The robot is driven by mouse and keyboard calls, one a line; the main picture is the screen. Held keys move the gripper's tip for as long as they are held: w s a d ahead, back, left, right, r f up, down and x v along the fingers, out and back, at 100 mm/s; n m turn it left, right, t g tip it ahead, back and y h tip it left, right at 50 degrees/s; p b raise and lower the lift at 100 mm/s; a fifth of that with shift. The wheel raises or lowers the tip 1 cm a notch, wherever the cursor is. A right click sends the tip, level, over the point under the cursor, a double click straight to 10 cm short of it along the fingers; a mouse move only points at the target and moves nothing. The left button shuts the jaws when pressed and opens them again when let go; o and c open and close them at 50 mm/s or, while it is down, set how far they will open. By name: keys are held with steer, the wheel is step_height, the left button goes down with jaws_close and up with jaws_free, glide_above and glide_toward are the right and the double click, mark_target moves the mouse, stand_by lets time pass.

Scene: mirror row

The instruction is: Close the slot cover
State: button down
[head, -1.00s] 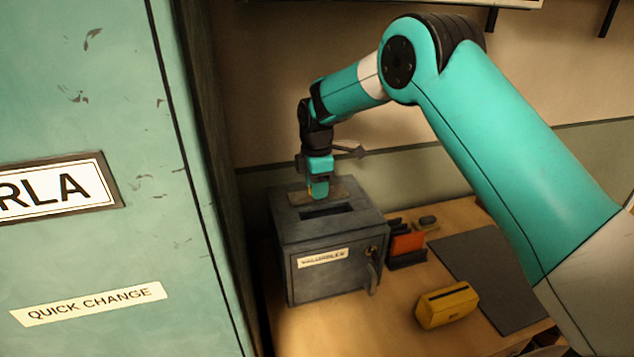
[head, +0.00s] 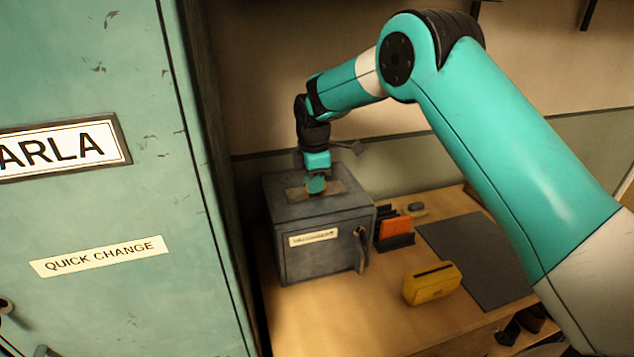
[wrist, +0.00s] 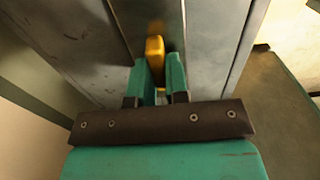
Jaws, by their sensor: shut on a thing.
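A dark grey metal box (head: 315,265) with a labelled front stands on the desk. The brownish slot cover (head: 334,188) lies flat on its top. It also shows in the wrist view (wrist: 138,14), with a yellow-orange knob (wrist: 155,48) standing up from it. My gripper (head: 316,187) is over the box top. In the wrist view, my gripper (wrist: 158,76) has its two teal fingers shut on the knob, one on each side. No dark slot opening shows in the head view now; the gripper hides part of the cover.
A teal locker (head: 90,205) stands close on the left. Right of the box are a holder with an orange item (head: 394,228), a yellow slotted block (head: 432,283) and a dark mat (head: 478,258). The desk front (head: 350,318) is bare. A wall rises behind.

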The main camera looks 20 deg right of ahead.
steer(key=shift+s+a, duration=0.1)
steer(key=shift+s, duration=0.3)
steer(key=c, duration=1.1)
jaws_free()
steer(key=shift+s, duration=0.15)
steer(key=shift+r, duration=0.25)
step_height(320, 180, up, 12)
steer(key=b, duration=0.2)
steer(key=shift+f+b, duration=0.2)
steer(key=shift+b, duration=0.2)
steer(key=shift+d, duration=0.2)
